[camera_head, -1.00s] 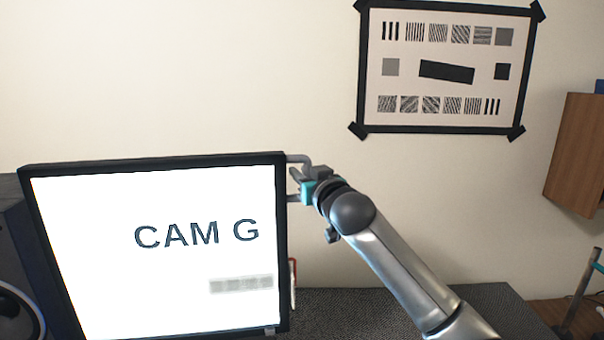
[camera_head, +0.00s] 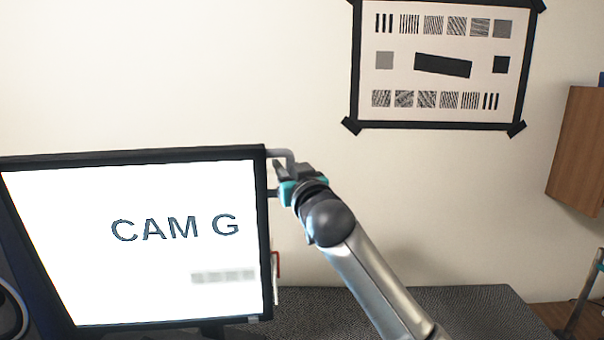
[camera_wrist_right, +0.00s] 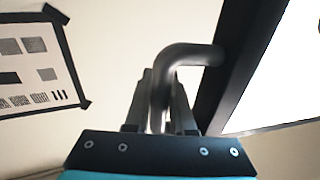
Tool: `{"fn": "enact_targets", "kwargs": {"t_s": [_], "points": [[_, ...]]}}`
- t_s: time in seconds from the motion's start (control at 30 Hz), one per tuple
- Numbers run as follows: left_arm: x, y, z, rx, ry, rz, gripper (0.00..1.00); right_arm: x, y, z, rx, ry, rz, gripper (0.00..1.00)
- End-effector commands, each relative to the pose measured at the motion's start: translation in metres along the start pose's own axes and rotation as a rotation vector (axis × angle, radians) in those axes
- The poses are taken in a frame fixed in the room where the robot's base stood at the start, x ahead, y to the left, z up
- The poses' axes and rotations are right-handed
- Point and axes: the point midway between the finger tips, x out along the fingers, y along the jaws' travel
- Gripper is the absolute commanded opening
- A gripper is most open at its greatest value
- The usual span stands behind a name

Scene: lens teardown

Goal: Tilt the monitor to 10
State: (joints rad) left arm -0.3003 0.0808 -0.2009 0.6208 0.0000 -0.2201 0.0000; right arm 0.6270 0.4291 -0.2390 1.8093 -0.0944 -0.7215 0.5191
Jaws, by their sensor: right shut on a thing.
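The monitor (camera_head: 130,240) stands at the lower left of the head view, with a black frame and a white screen reading "CAM G". A grey bent handle (camera_head: 284,154) sticks out from its upper right edge. My right gripper (camera_head: 283,176) is shut on this handle. In the right wrist view the handle (camera_wrist_right: 187,54) runs from the monitor's dark frame (camera_wrist_right: 238,65) down between the two fingers. No tilt scale is readable in these frames. My left gripper is not in view.
A test chart (camera_head: 440,65) with black tape corners hangs on the wall. A wooden cabinet (camera_head: 580,150) is on the right wall. A dark speaker (camera_head: 12,300) is partly hidden left of the monitor. The dark grey desk top (camera_head: 460,310) looks clear on the right.

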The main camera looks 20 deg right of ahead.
Motion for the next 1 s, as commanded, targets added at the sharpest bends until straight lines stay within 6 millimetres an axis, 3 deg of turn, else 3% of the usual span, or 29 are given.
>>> {"fn": "enact_targets", "kwargs": {"t_s": [0.1, 0.5, 0.53, 0.7, 0.77, 1.0], "points": [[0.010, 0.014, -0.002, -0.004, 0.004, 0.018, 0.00, -0.007, 0.004, 0.004, -0.005, 0.030, 0.012, 0.00], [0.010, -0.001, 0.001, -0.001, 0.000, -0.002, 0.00, -0.009, 0.004, 0.001, -0.012, 0.044, 0.013, 0.00], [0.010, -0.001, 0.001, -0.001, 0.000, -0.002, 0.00, -0.009, 0.004, 0.001, -0.012, 0.045, 0.013, 0.26], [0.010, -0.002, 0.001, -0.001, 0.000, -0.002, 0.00, -0.009, 0.004, 0.000, -0.011, 0.045, 0.013, 0.45], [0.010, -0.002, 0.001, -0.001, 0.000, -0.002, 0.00, -0.009, 0.004, 0.000, -0.011, 0.046, 0.013, 0.51], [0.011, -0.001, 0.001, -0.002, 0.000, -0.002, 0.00, -0.009, 0.004, 0.000, -0.011, 0.047, 0.012, 0.52]]}}
